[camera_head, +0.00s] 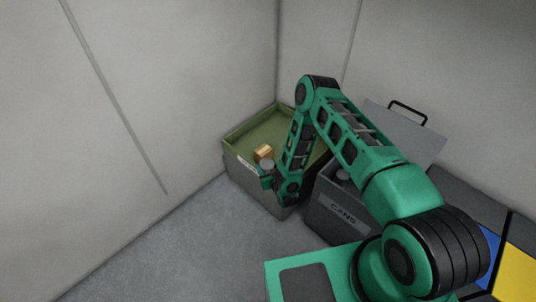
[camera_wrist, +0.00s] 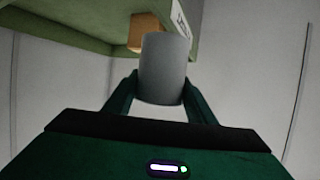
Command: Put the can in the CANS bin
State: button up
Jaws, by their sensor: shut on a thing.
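A plain grey can (camera_wrist: 164,70) is held between the two green fingers of my gripper (camera_wrist: 162,98) in the wrist view. In the head view the can (camera_head: 266,164) shows small above my gripper (camera_head: 267,180), in front of the left bin's near wall. The grey CANS bin (camera_head: 325,215) stands to the right, its label readable on the front. Its lid (camera_head: 412,135) with a black handle stands raised. My arm hides part of its opening. A dark round thing (camera_head: 343,175) shows inside it, not clear.
A bin with a green inside (camera_head: 255,138) stands left of the CANS bin, its label partly hidden. An orange-brown block (camera_head: 263,152) shows at it. Blue (camera_head: 488,258) and yellow (camera_head: 518,272) panels lie at right. Walls close the corner behind. The floor (camera_head: 190,245) at front left is clear.

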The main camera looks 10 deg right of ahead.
jog(key=shift+a+r, duration=0.15)
jog(key=shift+r, duration=0.05)
jog(key=w+d+r, duration=0.2)
jog(key=d+r, duration=0.2)
jog(key=r, duration=0.4)
jog(key=w+d+r, duration=0.2)
jog(key=d+r, duration=0.1)
jog(key=r, duration=0.5)
jog(key=s+d+r+m+h, duration=0.15)
jog(key=d+r, duration=0.25)
jog(key=r, duration=0.4)
jog(key=s+d+r+h, duration=0.1)
jog(key=s+d+r, duration=0.1)
jog(key=d+r, duration=0.45)
jog(key=s+a+r, duration=0.1)
jog(key=s+r, duration=0.3)
jog(key=s, duration=0.1)
jog(key=shift+s+a+r, duration=0.25)
jog(key=shift+s+r, duration=0.1)
jog(key=shift+s, duration=0.05)
